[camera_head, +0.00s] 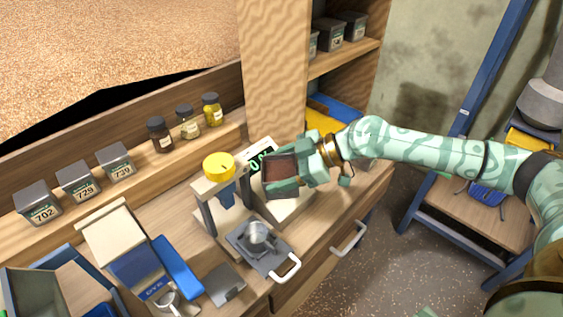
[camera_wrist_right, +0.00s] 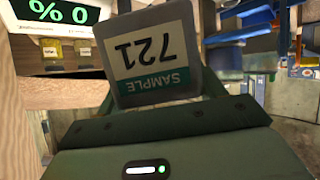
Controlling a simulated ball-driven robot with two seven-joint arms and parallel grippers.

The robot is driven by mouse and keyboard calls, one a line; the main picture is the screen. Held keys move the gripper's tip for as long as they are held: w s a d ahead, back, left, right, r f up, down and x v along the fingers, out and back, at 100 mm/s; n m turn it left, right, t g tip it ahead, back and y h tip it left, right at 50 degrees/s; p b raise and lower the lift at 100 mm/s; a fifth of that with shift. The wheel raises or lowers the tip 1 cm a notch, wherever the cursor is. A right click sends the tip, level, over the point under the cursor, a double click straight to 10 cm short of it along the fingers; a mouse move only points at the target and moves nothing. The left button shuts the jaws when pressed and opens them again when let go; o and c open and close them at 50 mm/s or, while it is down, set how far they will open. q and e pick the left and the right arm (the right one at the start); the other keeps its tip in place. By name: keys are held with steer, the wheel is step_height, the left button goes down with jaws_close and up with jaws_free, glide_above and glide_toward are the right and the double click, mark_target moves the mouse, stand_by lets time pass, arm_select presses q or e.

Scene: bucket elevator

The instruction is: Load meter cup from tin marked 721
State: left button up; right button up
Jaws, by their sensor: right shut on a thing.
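My right gripper (camera_head: 290,172) is shut on the tin marked 721 (camera_wrist_right: 157,55). In the wrist view its label reads "SAMPLE 721" upside down. In the head view the tin (camera_head: 280,175) shows a dark reddish-brown face, held over the white meter (camera_head: 290,208). A small metal cup (camera_head: 256,236) sits on a grey tray with a pale handle, in front of a stand with a yellow knob (camera_head: 219,166). I cannot tell whether this is the meter cup. My left gripper is out of view.
A wooden post (camera_head: 274,75) rises behind the meter.

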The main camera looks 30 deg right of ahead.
steer(key=shift+s+a+f+p, duration=0.2)
steer(key=shift+a+f+p, duration=0.5)
steer(key=shift+p, duration=0.15)
steer(key=shift+s+a+f+n+h+p, duration=0.1)
steer(key=shift+a+f+n+h+p, duration=0.3)
steer(key=shift+p, duration=0.35)
steer(key=shift+d+f, duration=0.15)
steer(key=shift+f, duration=0.1)
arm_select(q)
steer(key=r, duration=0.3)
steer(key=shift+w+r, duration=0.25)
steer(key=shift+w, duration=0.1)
arm_select(e)
steer(key=shift+s, duration=0.1)
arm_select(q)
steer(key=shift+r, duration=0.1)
arm_select(e)
steer(key=shift+a, duration=0.3)
arm_select(q)
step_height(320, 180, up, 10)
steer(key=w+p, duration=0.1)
steer(key=p, duration=0.9)
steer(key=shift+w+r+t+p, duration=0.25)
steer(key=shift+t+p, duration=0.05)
steer(key=shift+p, duration=0.05)
arm_select(e)
steer(key=shift+s+a+r+n+h, duration=0.15)
steer(key=shift+r+n+h, duration=0.45)
steer(key=shift+h, duration=0.6)
stand_by(2.0)
